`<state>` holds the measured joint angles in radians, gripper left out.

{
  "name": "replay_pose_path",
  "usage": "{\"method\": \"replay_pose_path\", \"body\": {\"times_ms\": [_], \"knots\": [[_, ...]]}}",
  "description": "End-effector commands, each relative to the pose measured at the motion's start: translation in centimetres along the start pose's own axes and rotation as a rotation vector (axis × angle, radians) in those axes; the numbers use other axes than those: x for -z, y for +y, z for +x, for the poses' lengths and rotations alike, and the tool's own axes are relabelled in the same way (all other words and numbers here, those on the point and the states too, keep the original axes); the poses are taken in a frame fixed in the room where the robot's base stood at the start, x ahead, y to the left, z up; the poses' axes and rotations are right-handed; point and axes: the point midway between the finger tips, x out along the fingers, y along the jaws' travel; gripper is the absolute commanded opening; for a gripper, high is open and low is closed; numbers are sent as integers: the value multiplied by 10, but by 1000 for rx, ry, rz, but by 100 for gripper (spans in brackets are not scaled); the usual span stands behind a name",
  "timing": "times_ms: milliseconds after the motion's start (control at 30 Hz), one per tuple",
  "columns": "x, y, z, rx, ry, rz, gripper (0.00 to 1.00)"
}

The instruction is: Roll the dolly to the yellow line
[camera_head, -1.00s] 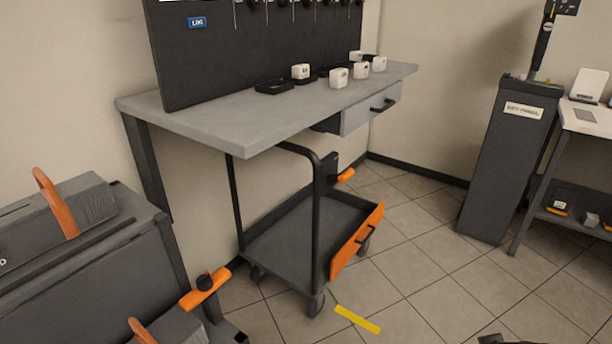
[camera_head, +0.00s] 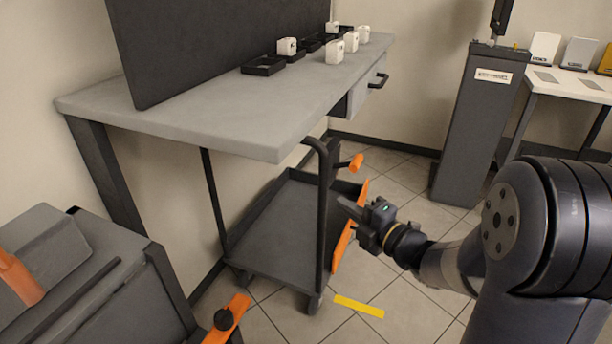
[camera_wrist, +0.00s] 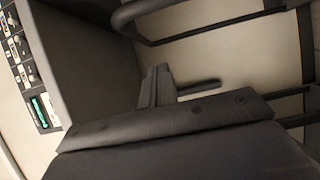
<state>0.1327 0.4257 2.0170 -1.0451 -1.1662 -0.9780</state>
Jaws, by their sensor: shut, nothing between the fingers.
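The dolly (camera_head: 268,248) is a dark flat cart with low walls, a black tube handle frame and small casters, standing partly under the grey workbench. It has an orange front panel (camera_head: 342,246) and an orange grip (camera_head: 356,162) on its frame. The yellow line (camera_head: 359,306) lies on the floor just in front of the dolly's near right caster. My gripper (camera_head: 346,203) is shut and empty, in front of the dolly's right side near the orange panel. I cannot tell if it touches. In the wrist view my gripper's fingers (camera_wrist: 160,85) show, with dark tube bars beyond.
The workbench (camera_head: 200,125) with white blocks and trays overhangs the dolly. A dark pedestal (camera_head: 470,130) and a white table (camera_head: 570,88) stand at the right. The tiled floor ahead is open.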

Motion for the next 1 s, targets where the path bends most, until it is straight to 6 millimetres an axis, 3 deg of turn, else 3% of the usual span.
{"method": "replay_pose_path", "body": {"times_ms": [267, 600, 733, 1000], "knots": [[3, -1, 31, -6, 15, -6, 0], [4, -1, 104, -6, 13, -5, 0], [-21, 0, 106, -6, 5, -4, 0], [-37, 1, 110, -5, 7, -4, 0]]}}
